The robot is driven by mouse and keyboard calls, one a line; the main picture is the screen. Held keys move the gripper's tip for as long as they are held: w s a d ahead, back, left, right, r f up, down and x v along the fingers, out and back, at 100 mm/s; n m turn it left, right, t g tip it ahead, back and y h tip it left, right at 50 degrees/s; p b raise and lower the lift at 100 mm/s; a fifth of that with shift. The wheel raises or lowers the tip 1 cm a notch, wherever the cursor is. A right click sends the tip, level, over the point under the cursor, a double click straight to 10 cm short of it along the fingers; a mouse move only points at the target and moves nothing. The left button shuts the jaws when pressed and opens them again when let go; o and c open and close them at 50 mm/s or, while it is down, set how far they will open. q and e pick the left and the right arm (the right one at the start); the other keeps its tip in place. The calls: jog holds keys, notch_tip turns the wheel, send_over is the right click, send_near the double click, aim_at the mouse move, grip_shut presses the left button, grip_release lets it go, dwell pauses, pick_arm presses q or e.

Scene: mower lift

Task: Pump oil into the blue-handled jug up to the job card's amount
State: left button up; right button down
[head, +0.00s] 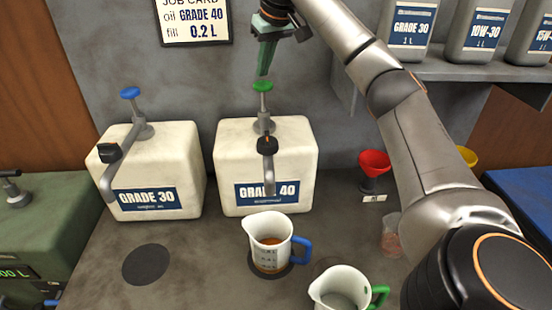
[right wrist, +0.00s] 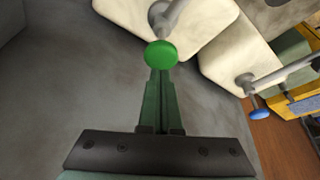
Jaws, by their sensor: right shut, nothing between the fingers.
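The job card (head: 195,18) on the back wall reads oil GRADE 40, fill 0.2 L. The GRADE 40 drum (head: 295,150) stands on the bench with a green pump knob (head: 262,86) on top. The blue-handled jug (head: 270,240) stands upright below that drum's spout, with brown oil in its lower part. My right gripper (head: 264,72) is shut and empty, pointing down just over the green knob. In the right wrist view the knob (right wrist: 160,54) lies at the fingertips; contact is hard to tell. My left gripper is not in view.
The GRADE 30 drum (head: 160,160) with a blue knob (head: 130,93) stands at left, a dark round pad (head: 145,264) before it. A green-handled jug (head: 340,290) stands front right. A red funnel (head: 374,165) is at right, under a shelf (head: 470,68) of oil containers.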

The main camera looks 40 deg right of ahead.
aim_at(264, 84)
jog(key=shift+f, duration=0.1)
dwell(0.5)
jog(key=shift+f+b, duration=1.65)
jog(key=shift+f, duration=1.5)
jog(key=shift+r, duration=0.1)
notch_tip(264, 84, up, 2)
jog(key=p, duration=0.3)
jog(key=shift+r, duration=2.15)
